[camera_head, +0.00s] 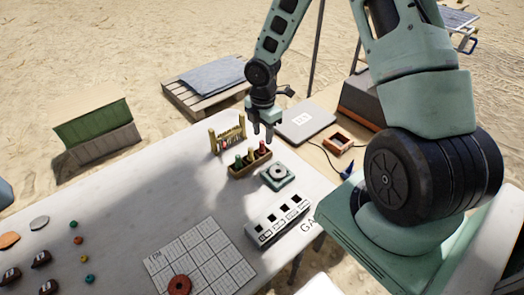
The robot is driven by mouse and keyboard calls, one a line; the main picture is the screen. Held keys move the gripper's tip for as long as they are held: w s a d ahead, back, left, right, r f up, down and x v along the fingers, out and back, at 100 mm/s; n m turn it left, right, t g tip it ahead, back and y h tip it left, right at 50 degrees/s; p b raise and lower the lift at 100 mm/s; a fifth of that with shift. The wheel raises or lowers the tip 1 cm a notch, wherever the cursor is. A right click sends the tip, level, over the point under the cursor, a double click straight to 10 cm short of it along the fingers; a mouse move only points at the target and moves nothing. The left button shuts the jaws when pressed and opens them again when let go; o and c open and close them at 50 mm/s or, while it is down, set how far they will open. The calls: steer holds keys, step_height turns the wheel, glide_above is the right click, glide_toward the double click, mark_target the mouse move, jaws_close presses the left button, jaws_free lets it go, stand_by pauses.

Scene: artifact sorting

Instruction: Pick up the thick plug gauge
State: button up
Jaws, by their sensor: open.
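A brown wooden holder (236,172) stands on the white table and carries a short row of upright plug gauges with coloured handles. A green-handled gauge (238,161) stands at its left end and a red-handled gauge (262,149) at its right end. The gauges are too small here for me to tell which is the thick one; their lower parts are hidden in the holder. My gripper (263,133) points down, open and empty, above and slightly behind the right end of the holder. Its fingertips appear close to the red handle, but I cannot tell the exact gap.
A yellow rack (228,136) stands just behind the holder. A pale green block with a round ring (278,175) sits close on its right. A slotted white box (278,222) and a grid sheet (200,258) lie nearer. A grey laptop-like slab (305,121) lies behind right.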

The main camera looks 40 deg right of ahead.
mark_target(262, 142)
steer(key=shift+w+f, duration=0.15)
steer(key=shift+f, duration=2.55)
jaws_close()
